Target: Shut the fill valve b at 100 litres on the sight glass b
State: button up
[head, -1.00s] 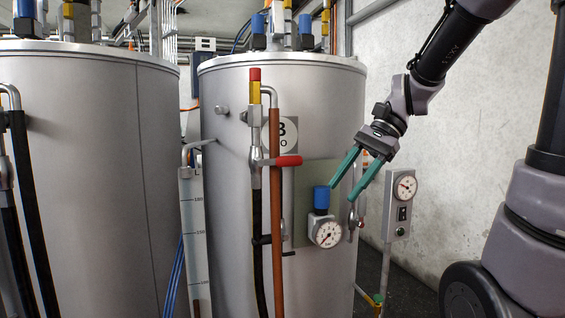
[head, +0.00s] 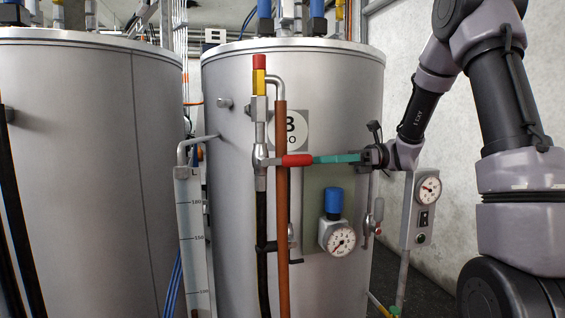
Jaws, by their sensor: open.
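The valve with a red lever (head: 297,160) is on the vertical pipe in front of the tank marked B (head: 235,110). Its lever lies level and points right, crossing in front of a copper-coloured pipe. My gripper (head: 318,159) reaches in from the right, its teal fingers level with the lever and at its free end. The fingers are open but overlap in this view; I cannot tell whether they touch the lever. The sight glass (head: 192,245) stands upright at the tank's left, with a numbered scale.
A round gauge (head: 340,238) with a blue cap (head: 333,201) sits below my fingers. A small red-tipped valve (head: 376,222) and a gauge box (head: 424,205) are farther right. Another grey tank (head: 85,170) fills the left. Copper pipe (head: 282,235) and black hose run beside the valve.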

aim_at(284, 162)
jog(key=x, duration=1.1)
jog(key=shift+w, duration=0.1)
grip_shut()
jog(key=shift+d, duration=0.1)
dwell(1.0)
